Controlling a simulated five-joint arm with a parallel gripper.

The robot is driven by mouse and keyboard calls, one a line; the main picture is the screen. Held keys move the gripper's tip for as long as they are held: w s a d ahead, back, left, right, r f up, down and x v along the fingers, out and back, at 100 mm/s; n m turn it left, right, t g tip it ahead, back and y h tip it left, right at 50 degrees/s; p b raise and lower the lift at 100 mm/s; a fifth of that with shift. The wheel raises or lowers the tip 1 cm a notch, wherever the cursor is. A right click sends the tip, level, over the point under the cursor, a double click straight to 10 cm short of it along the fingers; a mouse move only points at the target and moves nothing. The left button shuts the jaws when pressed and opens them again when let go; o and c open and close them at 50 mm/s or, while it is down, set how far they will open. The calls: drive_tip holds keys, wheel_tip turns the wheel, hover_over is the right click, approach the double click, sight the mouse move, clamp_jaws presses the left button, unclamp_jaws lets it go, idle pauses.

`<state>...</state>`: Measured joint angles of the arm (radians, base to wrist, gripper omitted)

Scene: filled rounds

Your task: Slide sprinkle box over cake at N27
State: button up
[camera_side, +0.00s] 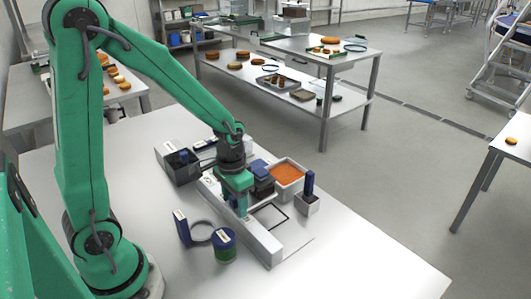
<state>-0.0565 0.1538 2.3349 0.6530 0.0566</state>
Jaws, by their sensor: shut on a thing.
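My gripper (242,206) is low at the long pale rail of a fixture (262,240) on the steel table. It is shut. A dark blue box (262,180), which looks like the sprinkle box, is right beside the fingers on their right side, and the gripper appears to hold it. The contact is partly hidden by the fingers. A dark square outline (270,217) lies on the fixture's plate in front of the box. I cannot make out a cake on the fixture, and any N27 mark is too small to read.
A white tray (290,181) with orange contents stands right of the box. A grey holder (307,203) with a blue-handled item is beside it. A dark bin (181,168) stands left. A blue block (182,228), a ring and a blue-lidded green jar (225,246) are in front. The table's right front is clear.

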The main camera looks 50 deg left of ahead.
drive_tip(key=shift+w+a, duration=0.1)
drive_tip(key=shift+a, duration=2.75)
drive_tip(key=o, duration=0.9)
drive_tip(key=shift+r, duration=3.55)
